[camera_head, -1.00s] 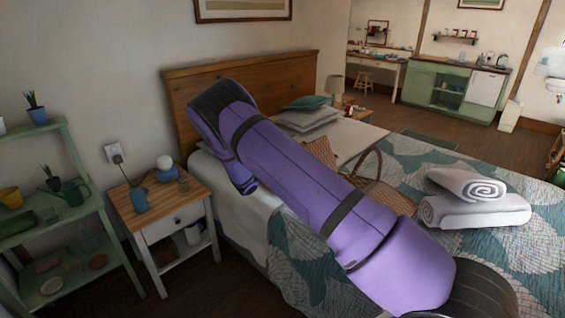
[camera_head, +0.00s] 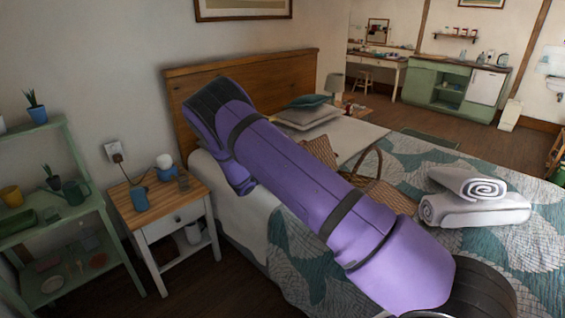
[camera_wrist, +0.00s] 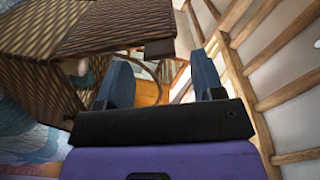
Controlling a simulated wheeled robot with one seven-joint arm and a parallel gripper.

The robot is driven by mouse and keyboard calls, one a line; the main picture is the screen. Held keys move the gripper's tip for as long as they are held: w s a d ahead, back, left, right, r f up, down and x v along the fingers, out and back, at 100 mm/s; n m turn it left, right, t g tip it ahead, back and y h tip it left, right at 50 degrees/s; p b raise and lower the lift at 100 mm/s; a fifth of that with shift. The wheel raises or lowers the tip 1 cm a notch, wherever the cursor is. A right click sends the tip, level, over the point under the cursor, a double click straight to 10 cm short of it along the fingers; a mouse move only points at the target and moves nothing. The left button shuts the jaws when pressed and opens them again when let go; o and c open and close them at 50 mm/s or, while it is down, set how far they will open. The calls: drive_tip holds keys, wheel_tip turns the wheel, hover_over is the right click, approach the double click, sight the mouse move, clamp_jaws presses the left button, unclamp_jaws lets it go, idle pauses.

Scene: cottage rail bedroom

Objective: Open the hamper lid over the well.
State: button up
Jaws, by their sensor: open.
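The wicker hamper (camera_head: 389,196) sits on the bed, partly hidden behind my arm in the head view. Its curved handle (camera_head: 379,163) stands up at its right side. In the wrist view the woven hamper body (camera_wrist: 38,92) fills the left side, with a woven panel (camera_wrist: 118,28), seemingly the lid, across the top. A dark tab (camera_wrist: 159,49) is at the panel's lower right edge. My gripper (camera_wrist: 160,68) is open, its blue-grey fingers apart near that tab. I see nothing held between them; contact with the tab cannot be told. The head view hides the gripper behind the arm.
Rolled white towels (camera_head: 475,198) lie on the bed quilt (camera_head: 400,150) right of the hamper. Pillows (camera_head: 308,113) are beyond it. A nightstand (camera_head: 170,205) and a green shelf (camera_head: 85,210) stand left of the bed. Wooden rails (camera_wrist: 262,95) show at right in the wrist view.

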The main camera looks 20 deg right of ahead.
drive_tip(key=v, duration=0.9)
drive_tip(key=shift+a, duration=0.2)
drive_tip(key=shift+r, duration=0.15)
drive_tip(key=s+d+r+m+g+y, duration=0.3)
drive_tip(key=s+r+m+y, duration=0.2)
drive_tip(key=s+r+m, duration=0.6)
drive_tip(key=s+d+r+m+g+y, duration=0.4)
drive_tip(key=s+r+m, duration=0.4)
drive_tip(key=r+m, duration=0.45)
drive_tip(key=s+a+r+m+t+y, duration=0.2)
drive_tip(key=s+r+m, duration=0.1)
drive_tip(key=s+m, duration=0.4)
drive_tip(key=s+a+r+m+t+y, duration=0.2)
drive_tip(key=s+m, duration=0.5)
drive_tip(key=s, duration=0.4)
drive_tip(key=s+a+r+m+t+y, duration=0.2)
drive_tip(key=s+r+m+y, duration=0.2)
drive_tip(key=s+m, duration=0.4)
drive_tip(key=shift+s+r, duration=0.3)
drive_tip(key=shift+s, duration=0.6)
